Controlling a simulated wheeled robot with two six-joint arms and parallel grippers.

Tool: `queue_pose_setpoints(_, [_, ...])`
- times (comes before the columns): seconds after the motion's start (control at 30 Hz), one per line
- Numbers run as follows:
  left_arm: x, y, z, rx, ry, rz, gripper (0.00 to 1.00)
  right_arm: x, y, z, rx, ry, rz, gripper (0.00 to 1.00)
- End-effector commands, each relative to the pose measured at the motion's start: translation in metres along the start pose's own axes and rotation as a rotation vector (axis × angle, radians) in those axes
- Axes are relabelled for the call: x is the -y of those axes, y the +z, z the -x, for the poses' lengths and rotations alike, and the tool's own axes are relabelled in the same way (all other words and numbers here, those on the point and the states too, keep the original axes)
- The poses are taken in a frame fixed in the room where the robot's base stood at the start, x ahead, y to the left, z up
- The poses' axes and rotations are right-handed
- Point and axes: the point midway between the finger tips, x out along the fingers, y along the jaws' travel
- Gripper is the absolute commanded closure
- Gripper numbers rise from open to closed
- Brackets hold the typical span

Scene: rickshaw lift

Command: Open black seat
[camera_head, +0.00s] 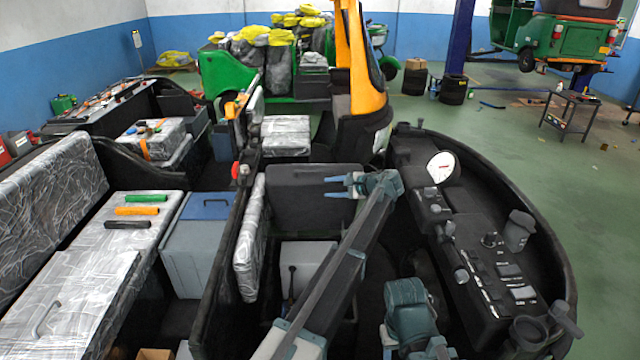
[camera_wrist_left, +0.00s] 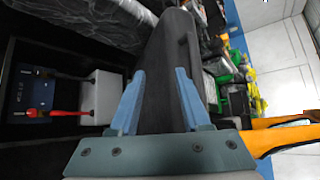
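The black seat (camera_head: 320,188) is a dark slab standing raised behind an open compartment with a pale box (camera_head: 306,256) in it. My left gripper (camera_head: 336,187) is at the slab's right part in the head view, fingers pointing left. In the left wrist view the dark slab (camera_wrist_left: 166,82) runs between the two spread blue fingers (camera_wrist_left: 160,85); I see no clear grip on it. Teal parts of my right arm show at the lower middle of the head view; the state of its fingers does not show.
A control panel (camera_head: 490,265) curves along the right. Plastic-wrapped benches (camera_head: 90,285) and a blue-grey box (camera_head: 195,245) stand left.

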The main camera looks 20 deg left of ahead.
Motion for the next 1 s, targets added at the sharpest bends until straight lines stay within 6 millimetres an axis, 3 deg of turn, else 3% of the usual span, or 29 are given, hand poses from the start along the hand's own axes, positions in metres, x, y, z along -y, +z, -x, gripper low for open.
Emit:
queue_pose_setpoints(0.1, [0.003,0.002,0.026,-0.002,-0.001,0.0,0.53,-0.001,0.001,0.014,0.0,0.0,0.001,0.5])
queue_pose_setpoints(0.3, [0.002,0.0,0.05,-0.001,-0.001,0.0,0.53,-0.002,0.001,0.022,0.0,0.0,0.001,0.5])
queue_pose_setpoints(0.73, [0.0,-0.001,0.058,0.0,-0.001,0.0,0.53,-0.002,0.001,0.024,0.0,0.0,0.001,0.5])
queue_pose_setpoints(0.87, [0.002,0.0,0.054,-0.031,0.01,0.026,0.74,-0.003,0.002,0.028,0.0,0.0,0.001,0.5])
queue_pose_setpoints(1.0, [0.01,-0.003,0.036,-0.218,0.082,0.202,1.0,-0.005,0.003,0.05,0.0,0.0,-0.001,0.5])
